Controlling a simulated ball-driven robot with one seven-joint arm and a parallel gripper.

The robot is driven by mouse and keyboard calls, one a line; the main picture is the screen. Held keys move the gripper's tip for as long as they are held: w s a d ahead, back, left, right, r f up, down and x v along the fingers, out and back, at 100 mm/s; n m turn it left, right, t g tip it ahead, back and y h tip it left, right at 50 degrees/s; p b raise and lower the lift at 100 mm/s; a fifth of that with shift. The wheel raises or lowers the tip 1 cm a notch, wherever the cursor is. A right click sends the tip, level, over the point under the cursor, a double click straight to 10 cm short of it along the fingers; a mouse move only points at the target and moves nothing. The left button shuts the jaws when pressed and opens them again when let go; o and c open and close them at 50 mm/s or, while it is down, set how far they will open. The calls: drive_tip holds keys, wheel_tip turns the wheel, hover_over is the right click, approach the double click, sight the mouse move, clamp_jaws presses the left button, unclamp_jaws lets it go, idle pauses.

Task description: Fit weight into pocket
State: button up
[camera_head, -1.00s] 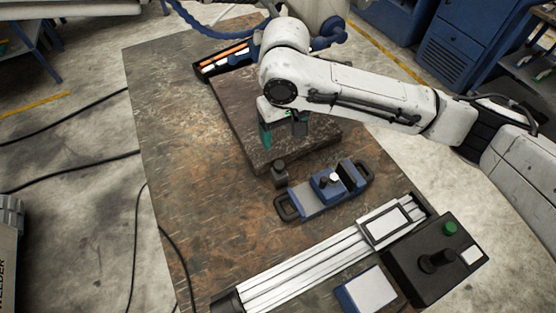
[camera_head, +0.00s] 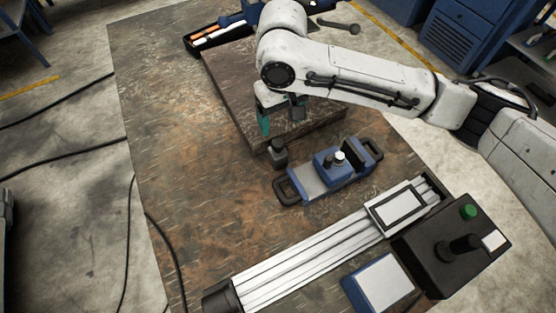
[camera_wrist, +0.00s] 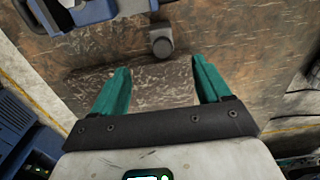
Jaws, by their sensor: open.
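A small dark grey weight (camera_head: 279,153) with a rounded knob stands on the table, just off the front edge of a stone slab. It also shows in the wrist view (camera_wrist: 161,41), ahead of the fingertips. My gripper (camera_head: 281,122) is over the slab's near edge, its teal fingers spread wide. In the wrist view my gripper (camera_wrist: 160,66) is empty, and the weight lies beyond the gap, not between the fingers. A blue fixture (camera_head: 310,180) with black end handles, a raised block and two knobs stands right of the weight. I cannot make out a pocket.
The brown stone slab (camera_head: 226,88) lies under my arm. A black tray (camera_head: 203,42) with orange and white sticks is behind it. A silver rail (camera_head: 300,258), a black control box (camera_head: 450,250) and a blue-edged pad (camera_head: 380,285) fill the front right. The table's left side is clear.

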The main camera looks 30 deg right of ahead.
sight(278, 142)
wheel_tip(278, 142, down, 2)
drive_tip(key=shift+f+b, duration=0.15)
drive_tip(key=shift+b, duration=0.4)
wheel_tip(278, 142, down, 5)
drive_tip(key=shift+f, duration=0.2)
drive_tip(key=shift+w+a+f+p, duration=0.1)
drive_tip(key=shift+w+f+p, duration=0.05)
drive_tip(key=shift+f, duration=0.75)
drive_tip(key=shift+w+d+f+p, duration=0.1)
drive_tip(key=shift+w+f+p, duration=0.1)
drive_tip(key=shift+f, duration=0.7)
drive_tip(key=shift+w+a+f+p, duration=0.1)
drive_tip(key=shift+w+f+p, duration=0.05)
drive_tip(key=shift+f, duration=0.75)
clamp_jaws()
drive_tip(key=shift+r, duration=0.15)
